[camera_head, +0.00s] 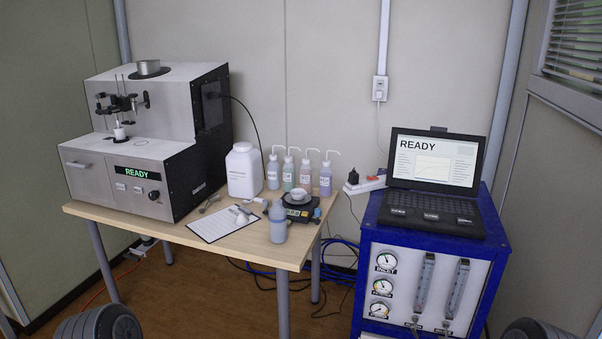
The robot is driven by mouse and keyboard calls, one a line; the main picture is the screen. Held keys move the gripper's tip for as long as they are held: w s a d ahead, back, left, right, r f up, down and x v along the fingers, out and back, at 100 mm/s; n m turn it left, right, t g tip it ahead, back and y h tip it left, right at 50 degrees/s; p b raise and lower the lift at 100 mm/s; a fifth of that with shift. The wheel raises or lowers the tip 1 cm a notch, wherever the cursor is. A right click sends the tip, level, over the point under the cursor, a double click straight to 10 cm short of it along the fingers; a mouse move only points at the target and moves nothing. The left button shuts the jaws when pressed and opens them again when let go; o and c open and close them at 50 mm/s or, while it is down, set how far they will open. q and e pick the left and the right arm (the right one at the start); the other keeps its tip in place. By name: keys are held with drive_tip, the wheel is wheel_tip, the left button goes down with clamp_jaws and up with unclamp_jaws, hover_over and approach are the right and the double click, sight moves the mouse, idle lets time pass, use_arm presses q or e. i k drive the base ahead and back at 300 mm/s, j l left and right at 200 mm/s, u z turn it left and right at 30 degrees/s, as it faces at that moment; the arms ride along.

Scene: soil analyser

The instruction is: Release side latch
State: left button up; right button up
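The soil analyser (125,165) is a grey and black box on the left of the wooden table, with a green READY display on its front. Its black right side (203,150) faces partly toward me. A dark raised panel (212,104) sits high on that side, with a small light mark on it and a black cable leading off to the right. I cannot tell any latch apart on this dark side. Neither gripper shows; only dark ribbed parts of my arms appear at the bottom left and bottom right edges, well away from the analyser.
The wooden table (254,247) also holds a white jug (244,172), several wash bottles (325,178), a clipboard (222,224), a capped bottle (278,226) and a small scale with a bowl. A laptop (433,170) stands on a blue gauge cabinet (410,245) at right. Cables lie on the floor between them.

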sight(201, 135)
drive_tip(key=i+l+u, duration=0.1)
drive_tip(key=i+u, duration=0.25)
drive_tip(key=i, duration=0.2)
drive_tip(key=i+l+u, duration=0.3)
drive_tip(key=i, duration=0.3)
drive_tip(key=i+l+u, duration=0.35)
drive_tip(key=i, duration=0.15)
drive_tip(key=i+j, duration=0.35)
drive_tip(key=i, duration=0.1)
